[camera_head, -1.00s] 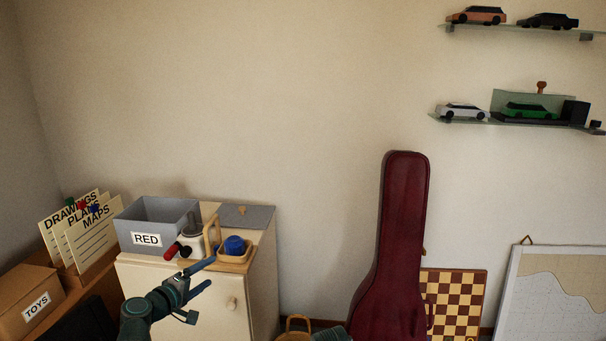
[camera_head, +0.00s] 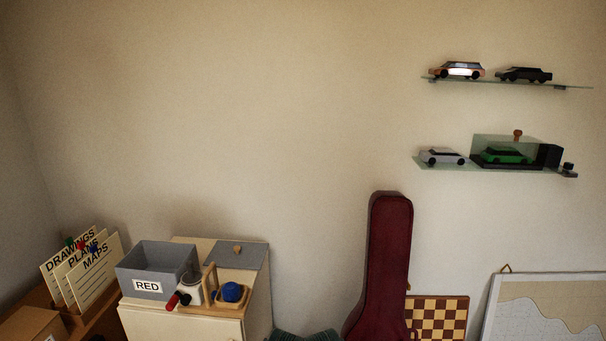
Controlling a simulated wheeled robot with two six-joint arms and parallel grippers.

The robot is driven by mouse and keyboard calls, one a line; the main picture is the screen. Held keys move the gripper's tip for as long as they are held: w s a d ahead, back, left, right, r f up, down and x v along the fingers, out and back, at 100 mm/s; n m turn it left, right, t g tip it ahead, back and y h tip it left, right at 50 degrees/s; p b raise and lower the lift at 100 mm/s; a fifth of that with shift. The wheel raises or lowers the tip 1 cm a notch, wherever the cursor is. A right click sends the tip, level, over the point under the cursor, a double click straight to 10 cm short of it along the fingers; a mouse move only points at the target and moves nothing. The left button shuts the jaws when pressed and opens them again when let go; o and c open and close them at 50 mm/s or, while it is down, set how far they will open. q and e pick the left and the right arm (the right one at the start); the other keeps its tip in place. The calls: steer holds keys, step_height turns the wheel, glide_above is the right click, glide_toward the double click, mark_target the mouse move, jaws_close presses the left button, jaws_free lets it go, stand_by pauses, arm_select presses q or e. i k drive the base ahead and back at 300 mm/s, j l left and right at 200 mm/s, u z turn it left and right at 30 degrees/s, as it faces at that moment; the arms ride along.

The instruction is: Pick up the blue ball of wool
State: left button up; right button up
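The blue ball of wool (camera_head: 231,291) sits in a small wooden tray (camera_head: 246,302) with an upright handle, on top of a cream cabinet (camera_head: 180,325). It stands right of the grey box marked RED (camera_head: 157,271). Neither of my grippers shows in the head view.
A white cup-like thing (camera_head: 193,284) and a red and black object (camera_head: 178,300) lie between the box and the tray. A grey panel (camera_head: 237,253) with a small knob is behind the tray. A dark red instrument case (camera_head: 384,265) stands to the right.

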mark_target(231, 290)
steer(key=i+l+u, duration=0.4)
steer(key=l+u, duration=0.15)
steer(key=i+l+u, duration=0.15)
steer(key=l+u, duration=0.15)
steer(key=i+l+u, duration=0.1)
steer(key=l+u, duration=0.15)
steer(key=l, duration=0.25)
steer(key=i+l+u, duration=0.1)
steer(key=l+u, duration=0.45)
steer(key=l, duration=0.15)
steer(key=k+l+u, duration=0.1)
steer(key=l+u, duration=0.15)
steer(key=l, duration=0.15)
steer(key=k+l+u, duration=0.2)
steer(key=l, duration=0.2)
steer(key=l+u, duration=0.25)
steer(key=k+l, duration=0.05)
steer(key=l, duration=0.05)
